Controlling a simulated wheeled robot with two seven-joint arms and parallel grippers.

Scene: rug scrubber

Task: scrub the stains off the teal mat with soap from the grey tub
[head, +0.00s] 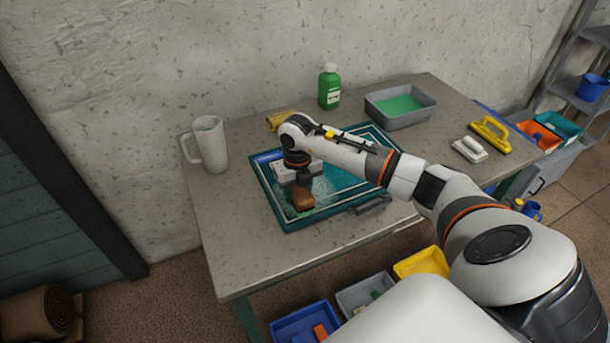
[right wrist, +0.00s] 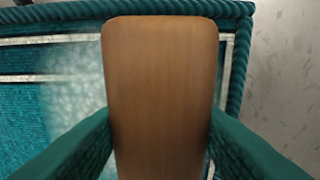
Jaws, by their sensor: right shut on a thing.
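The teal mat (head: 346,172) with white border lines lies on the table. A whitish patch (right wrist: 75,95) shows on the mat in the right wrist view, beside the brush. My right gripper (head: 301,186) is shut on a brown wooden brush (right wrist: 160,90), held over the mat's near-left part. The brush also shows in the head view (head: 303,200). Its underside is hidden, so I cannot tell how firmly it touches the mat. The grey tub (head: 428,112) with green liquid stands behind the mat to the right. My left gripper is not in view.
A white pitcher (head: 208,145) stands at the left and a green bottle (head: 329,87) at the back. A yellow-handled brush (head: 490,135) and a white-handled one (head: 469,149) lie at the right. A yellow thing (head: 281,119) lies behind the mat. The table's front left is clear.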

